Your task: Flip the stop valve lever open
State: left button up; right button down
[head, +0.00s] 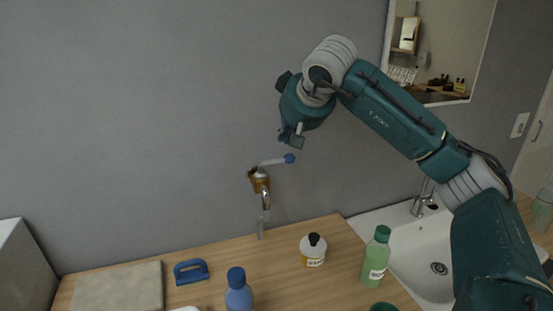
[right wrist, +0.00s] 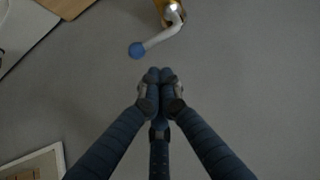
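The stop valve has a brass body (head: 260,184) on the grey wall, with a silver spout and a clear tube below. Its metal lever (head: 272,162) points right and slightly up, ending in a blue knob (head: 289,158). In the right wrist view the knob (right wrist: 137,50) and lever (right wrist: 160,38) are at the top, with the brass body (right wrist: 166,8) partly cut off. My right gripper (head: 292,139) is just above the knob in the head view, apart from it. In the wrist view its fingertips (right wrist: 160,76) are together with nothing between them. My left gripper is out of view.
On the wooden counter (head: 220,260) stand a blue bottle (head: 238,292), a black-capped bottle (head: 313,250) and a green bottle (head: 376,258). A blue handled object (head: 191,272) and a beige cloth or board (head: 118,289) lie left. A white sink (head: 400,245) and mirror (head: 440,50) are right.

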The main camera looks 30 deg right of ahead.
jog(key=p+x, duration=0.3)
jog(key=x, duration=0.5)
jog(key=shift+w+f, duration=0.2)
jog(key=shift+w, duration=0.05)
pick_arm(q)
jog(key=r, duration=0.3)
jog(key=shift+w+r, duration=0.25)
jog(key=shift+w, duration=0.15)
pick_arm(e)
jog(key=shift+w+d+f, duration=0.15)
jog(key=shift+w+f, duration=0.25)
jog(key=shift+f, duration=0.1)
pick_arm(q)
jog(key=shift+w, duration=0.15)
pick_arm(e)
jog(key=shift+s, duration=0.15)
